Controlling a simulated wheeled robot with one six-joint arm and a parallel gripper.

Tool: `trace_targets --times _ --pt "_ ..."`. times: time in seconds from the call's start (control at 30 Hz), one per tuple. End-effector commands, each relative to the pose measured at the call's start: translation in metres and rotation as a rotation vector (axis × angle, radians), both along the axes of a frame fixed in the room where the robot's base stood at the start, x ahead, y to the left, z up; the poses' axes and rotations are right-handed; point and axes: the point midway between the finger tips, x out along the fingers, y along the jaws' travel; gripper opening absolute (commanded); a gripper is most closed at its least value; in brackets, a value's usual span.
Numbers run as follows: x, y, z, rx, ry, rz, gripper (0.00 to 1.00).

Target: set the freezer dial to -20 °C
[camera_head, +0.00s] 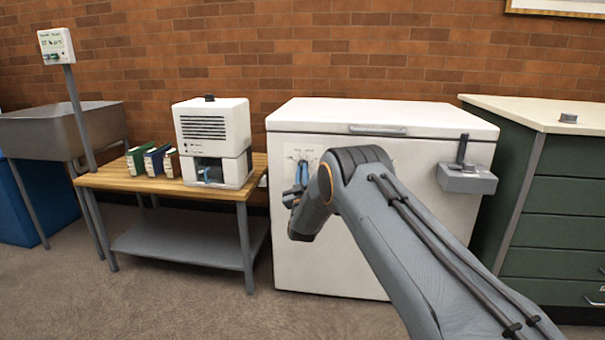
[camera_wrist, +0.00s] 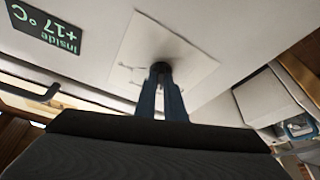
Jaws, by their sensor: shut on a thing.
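The white chest freezer (camera_head: 330,255) stands against the brick wall, with its lid down. Its dial (camera_wrist: 161,69) is a small dark knob on a pale square plate (camera_wrist: 195,50) in the wrist view. My gripper (camera_wrist: 162,78) is shut on the dial, with its two blue fingers close together. In the head view my gripper (camera_head: 295,190) is at the freezer's upper left front, and my arm hides part of that face. The freezer's display (camera_wrist: 45,28) appears upside down in the wrist view and reads "Inside +17 °C". The dial's setting cannot be read.
A wooden table (camera_head: 120,179) left of the freezer holds a white machine (camera_head: 213,130) and several small books (camera_head: 153,161). A green cabinet (camera_head: 565,195) stands at right. Floor before the table is clear.

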Motion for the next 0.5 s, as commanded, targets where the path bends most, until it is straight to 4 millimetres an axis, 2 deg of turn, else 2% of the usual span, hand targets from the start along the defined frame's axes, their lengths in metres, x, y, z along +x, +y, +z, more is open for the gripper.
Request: trace_targets --times 0.13,0.17,0.27,0.5 --pt "-0.0001 0.0001 -0.0004 -0.001 0.001 0.0 0.0" --pt "-0.0001 0.0001 -0.0004 -0.001 0.001 0.0 0.13" --pt "-0.0001 0.0001 -0.0004 -0.001 0.001 0.0 0.28" --pt "-0.0001 0.0 -0.0003 -0.001 0.0 0.0 0.28"
